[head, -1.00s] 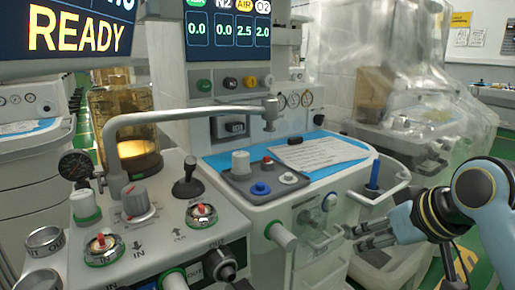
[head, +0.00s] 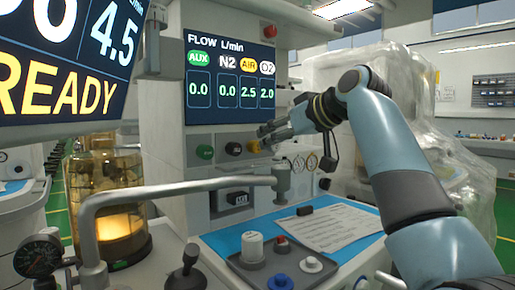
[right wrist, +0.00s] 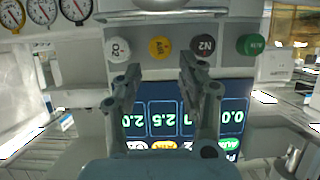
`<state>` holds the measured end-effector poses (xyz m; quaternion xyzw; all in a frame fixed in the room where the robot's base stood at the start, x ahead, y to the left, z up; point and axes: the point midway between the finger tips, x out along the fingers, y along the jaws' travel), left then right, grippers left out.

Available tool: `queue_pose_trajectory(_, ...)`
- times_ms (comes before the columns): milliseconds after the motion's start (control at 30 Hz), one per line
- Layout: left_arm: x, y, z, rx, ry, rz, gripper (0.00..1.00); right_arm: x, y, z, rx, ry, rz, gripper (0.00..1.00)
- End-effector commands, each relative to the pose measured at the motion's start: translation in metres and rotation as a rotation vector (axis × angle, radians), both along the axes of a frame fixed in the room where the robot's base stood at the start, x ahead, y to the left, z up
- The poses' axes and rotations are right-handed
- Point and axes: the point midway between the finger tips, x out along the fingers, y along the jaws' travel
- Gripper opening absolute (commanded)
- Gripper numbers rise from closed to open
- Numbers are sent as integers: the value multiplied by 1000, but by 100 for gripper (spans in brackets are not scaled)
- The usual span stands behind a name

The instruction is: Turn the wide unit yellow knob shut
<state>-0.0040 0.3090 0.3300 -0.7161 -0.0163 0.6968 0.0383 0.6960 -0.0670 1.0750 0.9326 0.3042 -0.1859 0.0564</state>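The yellow AIR knob (head: 253,146) is on the grey panel under the flow screen (head: 229,81). Its face shows in the right wrist view (right wrist: 160,47), where the picture is upside down. My right gripper (head: 264,137) is raised just in front of and to the right of the knob. In the right wrist view its two fingers (right wrist: 160,66) are open and empty, pointing at the panel with the yellow knob between their tips but apart from it. The screen reads 2.5 under AIR. My left gripper is not in view.
The dark N2 knob (right wrist: 203,46) and white O2 knob (right wrist: 118,49) flank the yellow one closely; the green knob (head: 204,152) is farther along. A grey pipe arm (head: 180,189) crosses below. A paper sheet (head: 325,229) lies on the blue cart top.

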Motion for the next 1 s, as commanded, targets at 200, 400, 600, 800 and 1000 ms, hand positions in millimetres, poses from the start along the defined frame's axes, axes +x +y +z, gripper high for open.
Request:
queue_pose_trajectory(200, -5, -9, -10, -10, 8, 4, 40, 31, 24, -19, 0, 3, 1, 40)
queue_pose_trajectory(400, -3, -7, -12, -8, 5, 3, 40, 45, 34, -25, 0, 2, 0, 40)
queue_pose_trajectory(600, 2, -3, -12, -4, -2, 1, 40, 48, 35, -25, -1, 1, -1, 40)
queue_pose_trajectory(800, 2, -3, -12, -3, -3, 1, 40, 47, 35, -25, 0, 1, -1, 28)
queue_pose_trajectory(1000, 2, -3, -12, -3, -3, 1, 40, 47, 35, -25, -1, 2, -1, 2)
